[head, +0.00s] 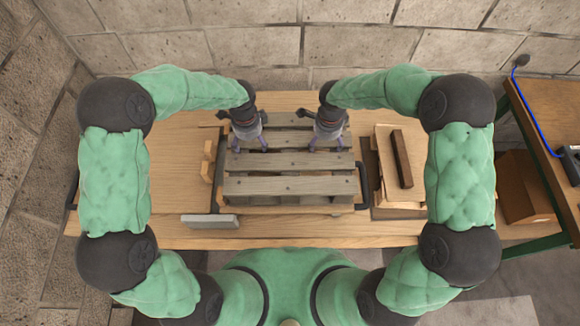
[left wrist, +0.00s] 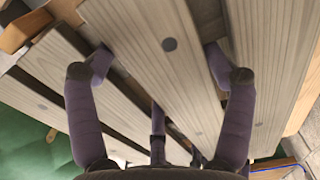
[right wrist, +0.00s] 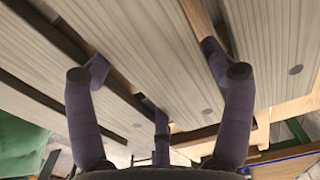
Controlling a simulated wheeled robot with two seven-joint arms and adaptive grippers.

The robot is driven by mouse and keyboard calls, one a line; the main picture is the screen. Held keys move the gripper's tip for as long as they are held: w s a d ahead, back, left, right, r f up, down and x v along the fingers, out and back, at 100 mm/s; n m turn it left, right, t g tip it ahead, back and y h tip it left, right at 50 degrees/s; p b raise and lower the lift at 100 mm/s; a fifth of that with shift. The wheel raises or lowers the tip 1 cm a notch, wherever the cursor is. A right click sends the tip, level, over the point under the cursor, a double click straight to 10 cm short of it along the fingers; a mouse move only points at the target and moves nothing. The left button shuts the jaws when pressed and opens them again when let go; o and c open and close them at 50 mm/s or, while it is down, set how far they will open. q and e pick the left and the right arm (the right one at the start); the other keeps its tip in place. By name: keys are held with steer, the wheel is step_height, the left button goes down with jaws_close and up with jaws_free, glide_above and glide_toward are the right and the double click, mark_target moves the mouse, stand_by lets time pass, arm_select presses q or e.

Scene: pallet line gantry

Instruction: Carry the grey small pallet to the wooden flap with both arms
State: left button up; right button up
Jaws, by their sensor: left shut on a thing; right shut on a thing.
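The grey small pallet (head: 288,186) is a slatted wooden board in the middle of the table in the head view. My left gripper (head: 249,146) is shut on one slat at its back left. My right gripper (head: 325,146) is shut on the same slat further right. In the left wrist view the fingers straddle a slat (left wrist: 165,75); the right wrist view shows the same grip on a slat (right wrist: 150,65). The pallet looks level; I cannot tell whether it touches what is below. I cannot tell for sure which wooden panel is the flap.
The wooden table (head: 290,233) stands against a stone block wall. A stack of light boards with a dark bar (head: 402,160) lies right of the pallet. A grey block (head: 210,221) is at front left. A black handle (head: 363,185) is close to the pallet's right edge.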

arm_select(q)
steer(key=shift+f+b, duration=0.55)
steer(key=shift+f, duration=0.05)
arm_select(e)
steer(key=shift+f, duration=0.6)
arm_select(q)
steer(key=o, duration=1.6)
arm_select(e)
steer(key=o, duration=1.6)
arm_select(q)
steer(key=shift+r, duration=0.1)
arm_select(e)
steer(key=shift+r, duration=0.1)
arm_select(q)
steer(key=shift+r, duration=0.1)
arm_select(e)
steer(key=shift+r, duration=0.1)
